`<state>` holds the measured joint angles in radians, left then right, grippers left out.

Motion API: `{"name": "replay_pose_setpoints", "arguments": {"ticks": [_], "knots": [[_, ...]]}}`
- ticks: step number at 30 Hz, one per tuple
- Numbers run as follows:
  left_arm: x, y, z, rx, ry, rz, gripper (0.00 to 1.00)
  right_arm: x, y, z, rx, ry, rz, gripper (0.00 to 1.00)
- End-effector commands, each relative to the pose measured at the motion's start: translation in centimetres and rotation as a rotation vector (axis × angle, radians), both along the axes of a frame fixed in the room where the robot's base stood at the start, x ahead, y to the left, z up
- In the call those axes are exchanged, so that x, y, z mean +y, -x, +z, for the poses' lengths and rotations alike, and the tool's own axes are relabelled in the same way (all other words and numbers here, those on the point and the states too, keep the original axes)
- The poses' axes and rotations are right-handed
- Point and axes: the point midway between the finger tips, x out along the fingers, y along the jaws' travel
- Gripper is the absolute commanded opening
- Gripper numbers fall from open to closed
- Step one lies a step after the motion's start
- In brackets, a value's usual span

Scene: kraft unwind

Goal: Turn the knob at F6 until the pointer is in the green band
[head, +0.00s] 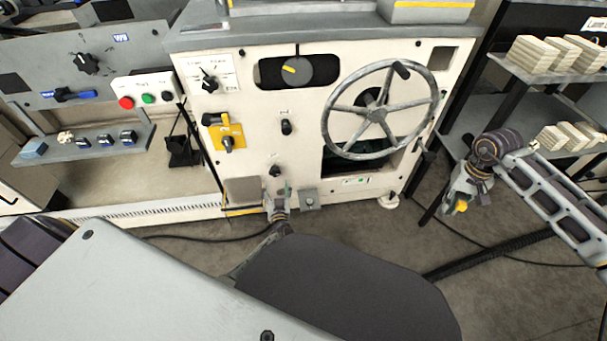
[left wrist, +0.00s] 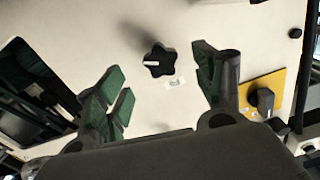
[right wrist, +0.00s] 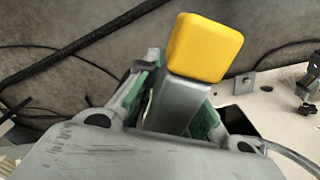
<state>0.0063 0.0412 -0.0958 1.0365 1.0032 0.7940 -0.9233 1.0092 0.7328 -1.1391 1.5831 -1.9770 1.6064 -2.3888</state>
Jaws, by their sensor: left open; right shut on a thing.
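A black star-shaped knob (head: 275,170) with a pale mark sits low on the cream machine front. In the left wrist view the knob (left wrist: 159,60) lies ahead, between the spread fingers of my left gripper (left wrist: 165,90). My left gripper (head: 280,197) is open just below the knob, apart from it. A dark disc with a yellow mark (head: 290,69) shows in the upper window; I cannot make out a green band. My right gripper (head: 459,190) is shut on a grey-stemmed yellow block (right wrist: 205,47).
A spoked handwheel (head: 376,112) fills the machine's right side. Another black knob (head: 286,127) is above, and a yellow plate with a switch (head: 228,138) is at the upper left. Shelves with wooden blocks (head: 555,55) stand right. Cables lie on the floor.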

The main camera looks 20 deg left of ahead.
Motion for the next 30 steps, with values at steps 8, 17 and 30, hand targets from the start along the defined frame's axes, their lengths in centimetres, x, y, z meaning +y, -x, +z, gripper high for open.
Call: {"name": "replay_pose_setpoints", "arguments": {"ticks": [8, 17, 30], "knots": [[1.8, -3.0, -0.1, -0.003, -0.002, 0.0, 0.69, 0.0, 0.0, -1.4, -0.001, 0.0, 0.0, 0.0], [3.3, -5.5, -0.1, -0.001, -0.001, 0.0, 0.69, 0.0, 0.0, -2.6, -0.001, -0.001, 0.0, 0.0], [3.9, -6.4, 0.0, 0.0, 0.0, -0.001, 0.69, 0.0, 0.0, -2.9, -0.001, 0.0, 0.0, 0.0]]}}
